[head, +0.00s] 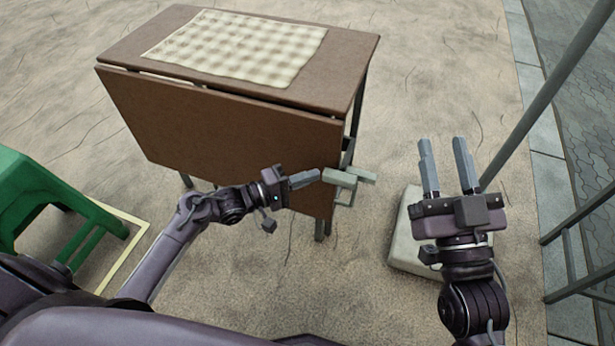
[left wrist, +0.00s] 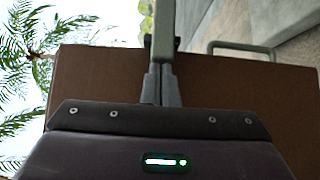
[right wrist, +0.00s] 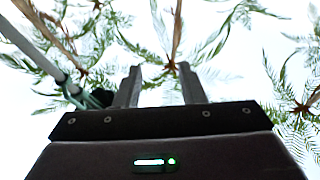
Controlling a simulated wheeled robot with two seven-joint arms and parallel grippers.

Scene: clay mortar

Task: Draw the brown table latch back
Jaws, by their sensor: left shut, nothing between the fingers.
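The brown table (head: 220,130) stands ahead with its front leaf hanging down. A pale grey-green latch (head: 342,179) with a bar and a loop sticks out at the leaf's right edge. My left gripper (head: 318,175) is shut and empty, its fingertips at the latch's left end in the head view. In the left wrist view its closed fingers (left wrist: 160,70) meet the end of the pale latch bar (left wrist: 163,30); I cannot tell whether they touch. The brown panel (left wrist: 265,95) lies behind them. My right gripper (head: 442,150) is open and empty, right of the table and apart from it.
A checked cloth (head: 235,45) lies on the tabletop. A green stool (head: 40,205) stands at the left. A pale block (head: 408,245) lies on the ground below my right gripper. Grey metal posts (head: 545,95) rise at the right. Sandy ground between table and block is open.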

